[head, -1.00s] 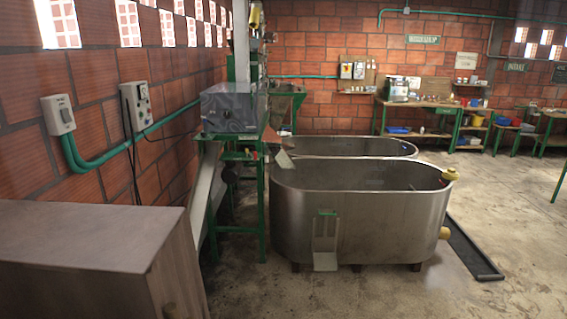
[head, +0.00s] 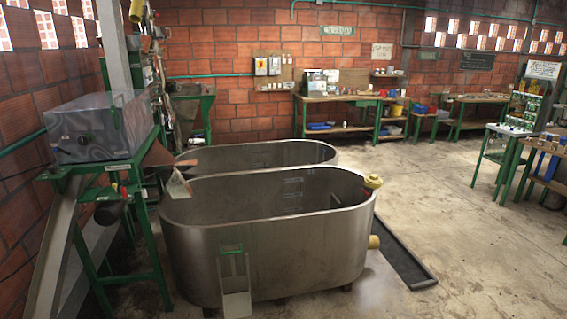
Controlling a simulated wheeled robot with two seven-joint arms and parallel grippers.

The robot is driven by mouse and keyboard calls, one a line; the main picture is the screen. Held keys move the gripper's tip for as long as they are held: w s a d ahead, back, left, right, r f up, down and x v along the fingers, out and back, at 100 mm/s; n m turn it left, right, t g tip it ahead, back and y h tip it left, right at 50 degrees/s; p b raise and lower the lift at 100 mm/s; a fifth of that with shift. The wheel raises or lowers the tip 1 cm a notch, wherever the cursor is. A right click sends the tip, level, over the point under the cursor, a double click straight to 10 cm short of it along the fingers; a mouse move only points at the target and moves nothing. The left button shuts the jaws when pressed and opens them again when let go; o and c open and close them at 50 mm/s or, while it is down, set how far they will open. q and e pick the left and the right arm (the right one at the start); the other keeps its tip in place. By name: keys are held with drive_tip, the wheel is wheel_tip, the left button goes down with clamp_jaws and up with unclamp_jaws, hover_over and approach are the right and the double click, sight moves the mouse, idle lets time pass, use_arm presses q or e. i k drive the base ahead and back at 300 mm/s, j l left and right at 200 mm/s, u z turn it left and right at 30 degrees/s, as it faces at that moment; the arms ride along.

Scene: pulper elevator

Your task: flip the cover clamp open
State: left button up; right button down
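The pulper (head: 100,125) is a grey metal box with a dark round part on its front. It sits on a green frame (head: 110,250) at the left. Small red and dark parts show below its right end, but I cannot make out which part is the cover clamp. A brown sloped chute (head: 160,156) and a pale plate (head: 178,186) slope down from the box toward the near tank. Neither of my grippers is in view.
Two steel tanks, a near one (head: 270,245) and a far one (head: 255,153), fill the middle floor. A dark floor channel (head: 402,250) runs along their right. Workbenches (head: 340,110) line the back wall. The concrete floor (head: 470,240) at right is open.

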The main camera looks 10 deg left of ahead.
sight(112, 112)
drive_tip(key=i+j+u, duration=0.15)
drive_tip(key=i+u, duration=1)
drive_tip(key=i+l+u, duration=0.25)
drive_tip(key=i+u, duration=0.15)
drive_tip(key=i+j+u, duration=0.15)
drive_tip(key=i, duration=0.65)
drive_tip(key=i+j+u, duration=0.2)
drive_tip(key=i, duration=0.65)
